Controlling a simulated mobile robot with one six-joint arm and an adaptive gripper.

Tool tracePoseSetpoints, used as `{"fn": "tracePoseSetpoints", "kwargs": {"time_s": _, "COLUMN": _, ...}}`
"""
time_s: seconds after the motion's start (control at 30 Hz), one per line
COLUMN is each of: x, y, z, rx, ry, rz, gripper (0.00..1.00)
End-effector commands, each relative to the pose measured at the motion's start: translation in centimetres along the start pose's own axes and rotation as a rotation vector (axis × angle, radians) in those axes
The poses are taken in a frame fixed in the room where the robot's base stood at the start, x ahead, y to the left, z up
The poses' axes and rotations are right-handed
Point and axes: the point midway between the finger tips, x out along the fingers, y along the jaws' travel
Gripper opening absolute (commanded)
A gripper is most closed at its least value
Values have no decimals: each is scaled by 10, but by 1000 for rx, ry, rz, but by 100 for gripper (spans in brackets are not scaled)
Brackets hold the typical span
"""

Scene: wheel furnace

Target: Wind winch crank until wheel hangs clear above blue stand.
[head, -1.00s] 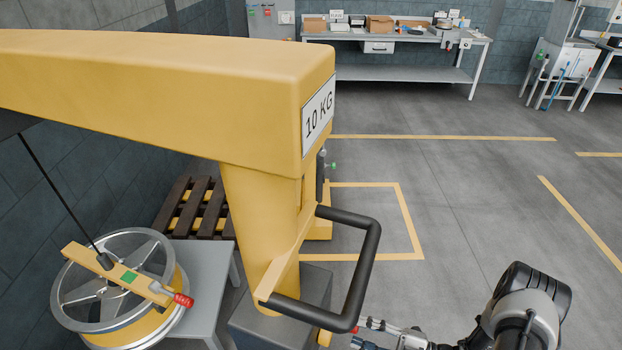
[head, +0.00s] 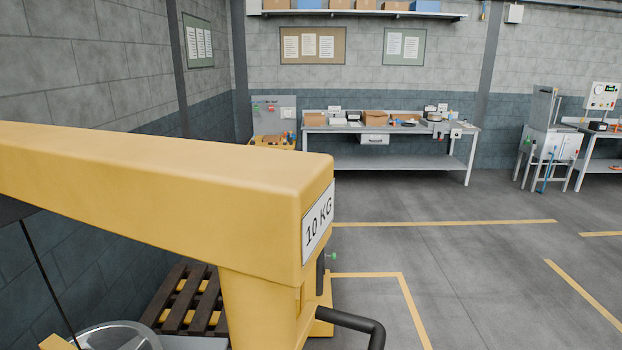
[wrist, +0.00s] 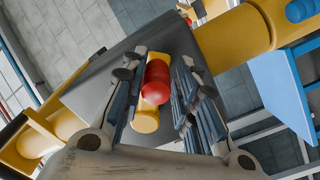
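In the head view the silver spoked wheel (head: 118,337) shows only its upper rim at the bottom left edge. A dark cable (head: 48,285) runs down from the yellow crane beam (head: 170,195) to a yellow bar (head: 57,343) at the wheel. What lies under the wheel is out of this view. In the wrist view my gripper (wrist: 163,68) has its fingers apart, on either side of a red rounded grip (wrist: 156,82), apparently the crank's, with a yellow cylinder (wrist: 146,119) by it. Finger contact is unclear. A blue panel (wrist: 290,95) is at right; I cannot tell whether it is the stand.
The crane column (head: 262,310) and a black bar handle (head: 350,323) stand at front centre. A dark slatted pallet (head: 185,300) lies behind the column. A workbench (head: 400,128) is at the back wall. The marked floor to the right is clear.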

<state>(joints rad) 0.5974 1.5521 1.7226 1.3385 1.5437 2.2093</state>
Motion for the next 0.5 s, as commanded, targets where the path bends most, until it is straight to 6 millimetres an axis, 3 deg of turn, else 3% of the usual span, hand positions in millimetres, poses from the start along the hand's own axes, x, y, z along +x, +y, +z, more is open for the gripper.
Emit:
{"fn": "tracePoseSetpoints", "kwargs": {"time_s": 0.27, "x": 0, "y": -5, "z": 0, "rx": 5, "ry": -1, "rz": -9, "gripper": 1}}
{"fn": "tracePoseSetpoints", "kwargs": {"time_s": 0.5, "x": 0, "y": -6, "z": 0, "rx": 6, "ry": -1, "rz": -11, "gripper": 0}}
